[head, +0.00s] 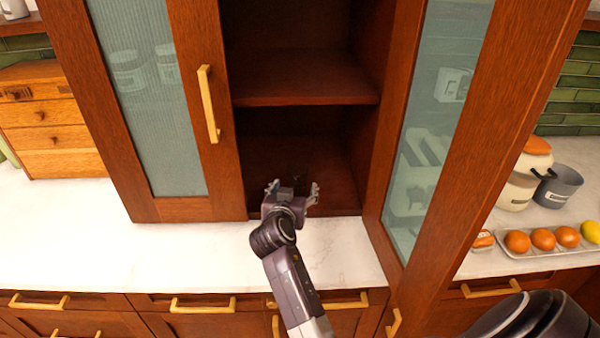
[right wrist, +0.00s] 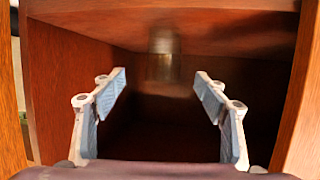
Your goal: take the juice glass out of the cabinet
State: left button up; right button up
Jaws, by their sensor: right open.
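The cabinet (head: 305,96) has its left door shut and its right door (head: 425,130) swung open. My right gripper (head: 293,187) is at the mouth of the lower compartment, fingers spread and empty. In the right wrist view, both fingers (right wrist: 162,85) are wide apart. A faint, translucent glass-like shape (right wrist: 164,62), probably the juice glass, shows deeper inside the compartment, roughly centred between the fingers and apart from them. Its outline is blurred. In the head view I cannot make out the glass in the dark compartment. My left gripper is not in view.
A shelf (head: 305,84) lies above my right gripper, and the open door stands to its right. The white counter (head: 200,245) in front is clear.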

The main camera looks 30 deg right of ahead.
aim_at(296, 176)
jog(key=w+d, duration=0.1)
jog(key=w, duration=0.1)
jog(key=shift+w+d+f, duration=0.1)
jog(key=shift+w+d, duration=0.25)
jog(key=shift+w+d+b, duration=0.15)
jog(key=shift+d+b, duration=0.1)
jog(key=shift+b, duration=0.15)
jog(key=shift+w+d+r, duration=0.3)
jog(key=b+x, duration=0.1)
jog(key=x, duration=0.3)
jog(key=shift+w+a+f, duration=0.1)
jog(key=shift+f, duration=0.05)
jog(key=shift+w, duration=0.15)
jog(key=shift+r, duration=0.2)
jog(key=shift+c, duration=0.8)
jog(key=shift+f, duration=0.1)
jog(key=c, duration=1)
jog(key=shift+c, duration=1.2)
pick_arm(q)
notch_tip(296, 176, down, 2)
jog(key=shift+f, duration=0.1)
